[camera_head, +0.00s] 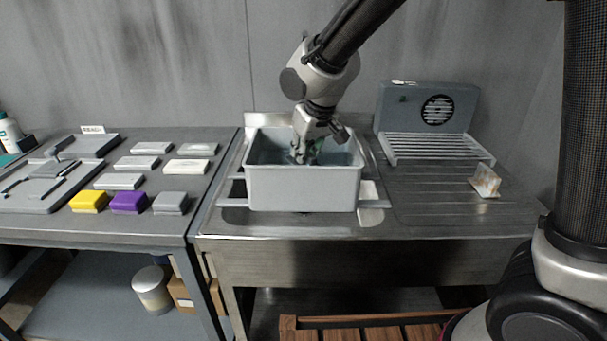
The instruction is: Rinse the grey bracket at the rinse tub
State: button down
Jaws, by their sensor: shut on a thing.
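The rinse tub (303,188), a pale grey rectangular basin, stands over the sink in the middle of the steel counter. My gripper (304,154) points down inside the tub, below its rim. It is shut on a small, dark greyish piece, which fits the grey bracket. The tub's front wall and my fingers hide most of this piece, so its shape and any powder on it cannot be made out. The water level in the tub is also hard to tell.
An off-white angled bracket with orange-brown stains (485,182) sits on the ribbed drainboard (425,192). A grey fan unit with a slatted rack (430,108) stands behind it. On the left bench are yellow (88,202), purple (128,203) and grey (171,203) blocks, white pads and trays.

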notch_tip(320, 180, up, 12)
dwell(1.0)
dwell(2.0)
notch_tip(320, 180, up, 4)
jog(key=shift+f, duration=0.1)
dwell(1.1)
